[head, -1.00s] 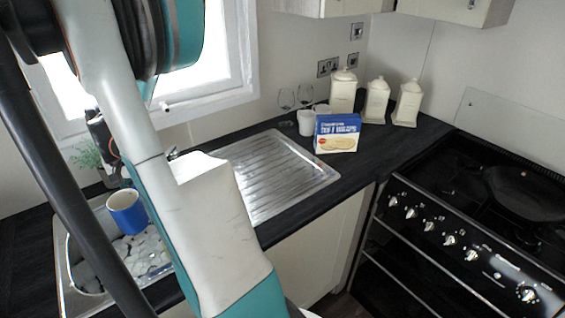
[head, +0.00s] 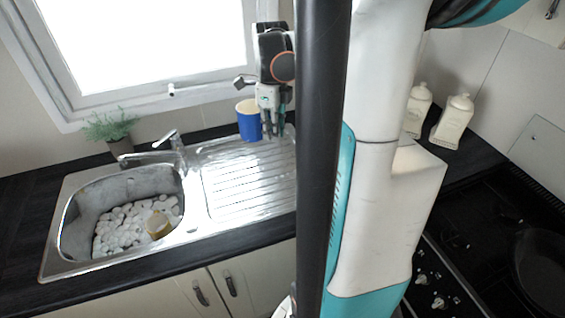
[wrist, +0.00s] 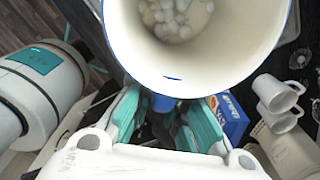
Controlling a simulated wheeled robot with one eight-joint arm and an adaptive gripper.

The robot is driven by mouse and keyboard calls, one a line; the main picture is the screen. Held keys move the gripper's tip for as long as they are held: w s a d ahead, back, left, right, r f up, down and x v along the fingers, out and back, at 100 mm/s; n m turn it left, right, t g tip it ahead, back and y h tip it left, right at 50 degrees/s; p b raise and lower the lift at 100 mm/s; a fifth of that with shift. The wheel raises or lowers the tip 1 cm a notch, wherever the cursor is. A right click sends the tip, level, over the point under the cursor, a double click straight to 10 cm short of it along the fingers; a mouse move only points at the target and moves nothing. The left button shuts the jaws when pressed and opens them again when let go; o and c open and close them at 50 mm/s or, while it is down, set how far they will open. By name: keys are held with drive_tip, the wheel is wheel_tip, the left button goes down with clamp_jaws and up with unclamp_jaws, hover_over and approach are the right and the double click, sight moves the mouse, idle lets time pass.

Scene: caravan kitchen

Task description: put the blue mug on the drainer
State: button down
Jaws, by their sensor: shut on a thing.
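The blue mug (head: 250,122), cream inside, is held at my gripper (head: 271,118) by the back right part of the ribbed metal drainer (head: 235,190). I cannot tell whether its base touches the drainer or hangs just above it. In the wrist view the mug's open top (wrist: 200,60) fills the upper middle, with pale round lumps showing inside. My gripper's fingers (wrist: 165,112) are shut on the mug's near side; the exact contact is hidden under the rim.
The sink (head: 120,205) at left holds white pebbles and a tan object (head: 158,225). A tap (head: 170,140) and potted plant (head: 112,130) stand behind it. White mugs (wrist: 275,95) and a blue box (wrist: 232,118) show in the wrist view. Canisters (head: 453,118) stand right. The drainer's visible surface is clear.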

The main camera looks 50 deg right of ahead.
drive_tip(key=b, duration=0.4)
hover_over(277, 187)
wheel_tip(277, 187, down, 15)
drive_tip(key=shift+d+r, duration=0.1)
drive_tip(key=shift+f+b, duration=0.75)
drive_tip(key=shift+f, duration=1.75)
drive_tip(key=shift+f, duration=0.2)
drive_tip(key=c, duration=1.6)
unclamp_jaws()
drive_tip(key=shift+r, duration=0.2)
wheel_tip(277, 187, up, 12)
drive_tip(key=p, duration=0.3)
